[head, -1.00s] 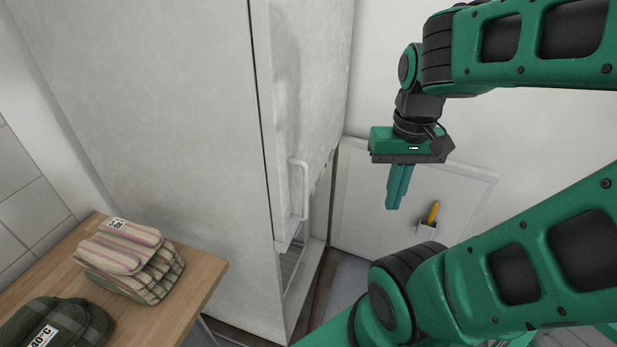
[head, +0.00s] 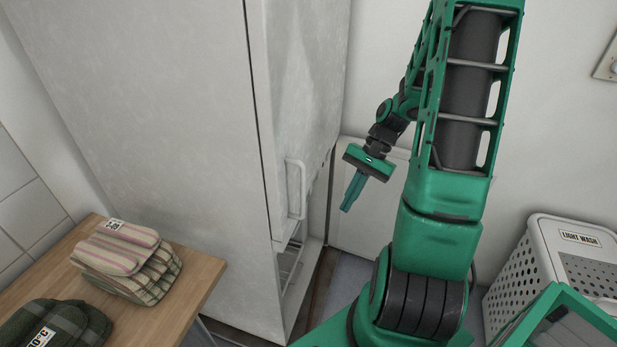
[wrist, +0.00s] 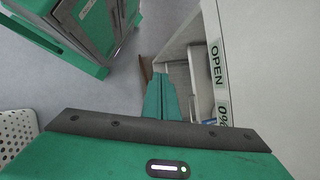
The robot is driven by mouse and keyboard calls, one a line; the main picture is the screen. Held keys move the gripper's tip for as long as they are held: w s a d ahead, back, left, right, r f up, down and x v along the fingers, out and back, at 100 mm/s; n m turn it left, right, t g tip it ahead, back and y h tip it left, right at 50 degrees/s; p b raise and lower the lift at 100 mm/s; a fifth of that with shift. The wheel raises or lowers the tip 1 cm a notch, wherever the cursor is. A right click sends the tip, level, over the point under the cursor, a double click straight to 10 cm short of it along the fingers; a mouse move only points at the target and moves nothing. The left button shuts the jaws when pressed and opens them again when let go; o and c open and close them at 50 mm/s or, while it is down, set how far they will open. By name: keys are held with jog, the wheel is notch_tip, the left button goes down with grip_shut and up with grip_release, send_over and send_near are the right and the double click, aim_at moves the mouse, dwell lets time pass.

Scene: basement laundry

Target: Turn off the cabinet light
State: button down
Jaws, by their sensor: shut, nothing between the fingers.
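The tall pale cabinet (head: 150,120) fills the left and middle of the head view. Its door has a vertical white bar handle (head: 296,190), and a gap with wire shelving (head: 290,262) shows low beside it. The cabinet's light and its control cannot be made out. My gripper (head: 347,208) is shut and empty, pointing down to the right of the handle, apart from it.
A wooden table (head: 190,285) at left holds striped folded cloths (head: 125,258) and dark green ones (head: 55,330). A white "LIGHT WASH" basket (head: 520,275) stands at right. A wall plate (head: 606,68) is partly seen at upper right. Little floor shows between cabinet and arm.

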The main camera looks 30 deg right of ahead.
jog(key=w+d+f+m+t+y, duration=0.2)
jog(key=w+f+m+t+y, duration=0.45)
jog(key=f, duration=0.25)
jog(key=w+d+m+t, duration=0.3)
jog(key=d+m+t, duration=0.4)
jog(key=m+t, duration=0.1)
jog(key=shift+w+d+r+m+t, duration=0.25)
jog(key=shift+d+r+m+t, duration=0.1)
jog(key=shift+t, duration=0.3)
jog(key=shift+w+a+h, duration=0.1)
jog(key=shift+h, duration=0.15)
jog(key=x, duration=1.3)
jog(key=shift+w+a, duration=0.2)
jog(key=shift+w, duration=0.15)
jog(key=shift+d+r, duration=0.1)
jog(key=shift+d, duration=0.05)
